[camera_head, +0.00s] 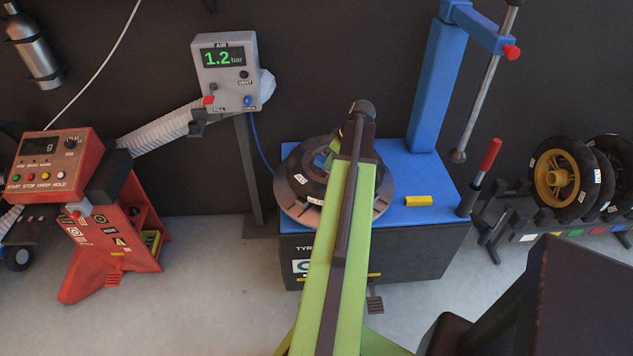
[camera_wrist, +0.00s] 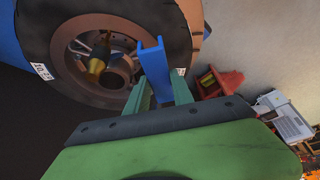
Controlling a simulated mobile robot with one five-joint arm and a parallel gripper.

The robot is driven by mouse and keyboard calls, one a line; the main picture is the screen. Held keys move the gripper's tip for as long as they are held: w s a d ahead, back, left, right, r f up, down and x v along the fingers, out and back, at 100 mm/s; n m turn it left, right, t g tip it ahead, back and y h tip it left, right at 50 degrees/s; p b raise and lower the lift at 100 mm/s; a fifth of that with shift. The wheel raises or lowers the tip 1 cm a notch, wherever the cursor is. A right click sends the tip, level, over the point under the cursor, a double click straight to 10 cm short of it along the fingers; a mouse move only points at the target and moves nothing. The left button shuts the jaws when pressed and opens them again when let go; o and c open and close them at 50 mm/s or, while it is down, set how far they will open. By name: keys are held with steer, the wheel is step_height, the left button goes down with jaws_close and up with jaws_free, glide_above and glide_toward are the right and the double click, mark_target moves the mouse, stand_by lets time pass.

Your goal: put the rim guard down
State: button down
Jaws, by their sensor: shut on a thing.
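In the wrist view my gripper (camera_wrist: 158,88) has its two green fingers shut on the rim guard (camera_wrist: 152,58), a blue channel-shaped piece. The rim guard stands out past the fingertips, in front of the wheel's brown rim and dark tyre (camera_wrist: 65,40). I cannot tell whether it touches the wheel. In the head view my green arm reaches over the tyre changer's round table, where the tyre (camera_head: 302,180) lies. The arm hides much of the wheel and most of my gripper there.
The blue tyre changer top (camera_head: 425,180) has a yellow block (camera_head: 418,200) on it and free room around. A blue column (camera_head: 437,85), a hanging rod (camera_head: 485,80) and a red-handled lever (camera_head: 482,172) stand to the right. An air gauge box (camera_head: 226,72) stands to the left.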

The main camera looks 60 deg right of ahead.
steer(key=w+f, duration=0.1)
steer(key=w+a+f+b, duration=0.1)
steer(key=w, duration=0.1)
steer(key=w+a+f+b, duration=0.1)
steer(key=shift+w+a, duration=0.1)
steer(key=shift+w, duration=0.15)
step_height(320, 180, down, 4)
steer(key=b, duration=0.4)
steer(key=shift+f, duration=0.25)
steer(key=shift+r, duration=0.25)
steer(key=shift+f, duration=0.25)
steer(key=c, duration=1.1)
jaws_free()
steer(key=shift+r, duration=0.1)
steer(key=shift+r, duration=0.1)
